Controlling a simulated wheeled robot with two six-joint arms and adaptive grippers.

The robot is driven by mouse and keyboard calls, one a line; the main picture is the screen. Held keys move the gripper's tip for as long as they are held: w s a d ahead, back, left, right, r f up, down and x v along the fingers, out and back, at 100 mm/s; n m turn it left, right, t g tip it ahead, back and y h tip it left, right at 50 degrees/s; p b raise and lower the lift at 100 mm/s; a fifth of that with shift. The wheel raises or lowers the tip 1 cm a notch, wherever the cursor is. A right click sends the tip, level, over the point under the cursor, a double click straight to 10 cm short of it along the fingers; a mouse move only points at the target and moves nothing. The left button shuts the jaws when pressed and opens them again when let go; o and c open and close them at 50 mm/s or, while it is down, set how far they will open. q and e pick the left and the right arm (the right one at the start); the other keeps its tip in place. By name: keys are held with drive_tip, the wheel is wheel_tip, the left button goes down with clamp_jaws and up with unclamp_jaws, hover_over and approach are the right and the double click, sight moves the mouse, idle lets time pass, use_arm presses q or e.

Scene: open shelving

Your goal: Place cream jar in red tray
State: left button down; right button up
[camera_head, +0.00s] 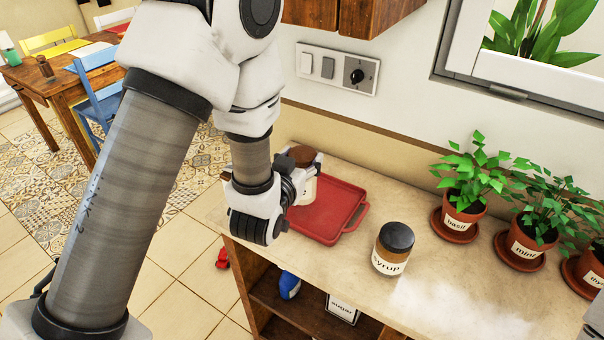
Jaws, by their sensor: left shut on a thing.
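The red tray (337,222) lies flat on the counter at its left end. My left gripper (305,172) is over the tray's left part and is shut on the cream jar (307,191), a pale jar with a brown lid. The jar looks upright, and its label is mostly hidden by my gripper. I cannot tell whether its base touches the tray. My right gripper is not in view.
A syrup jar (392,250) with a dark lid stands on the counter right of the tray. Potted basil (461,217), mint (527,243) and another plant stand along the wall. A shelf below holds a sugar box (341,309) and a blue item (289,285).

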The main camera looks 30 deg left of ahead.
use_arm(q)
drive_tip(key=w+a+f, duration=0.1)
drive_tip(key=w, duration=0.1)
drive_tip(key=w+a+f+b, duration=0.1)
drive_tip(key=w, duration=0.1)
drive_tip(key=w+a+f, duration=0.1)
drive_tip(key=w+f, duration=0.1)
drive_tip(key=shift+w+a+b, duration=0.15)
drive_tip(key=shift+b, duration=0.15)
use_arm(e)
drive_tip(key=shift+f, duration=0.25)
use_arm(q)
drive_tip(key=shift+c, duration=1.3)
unclamp_jaws()
drive_tip(key=shift+r, duration=0.1)
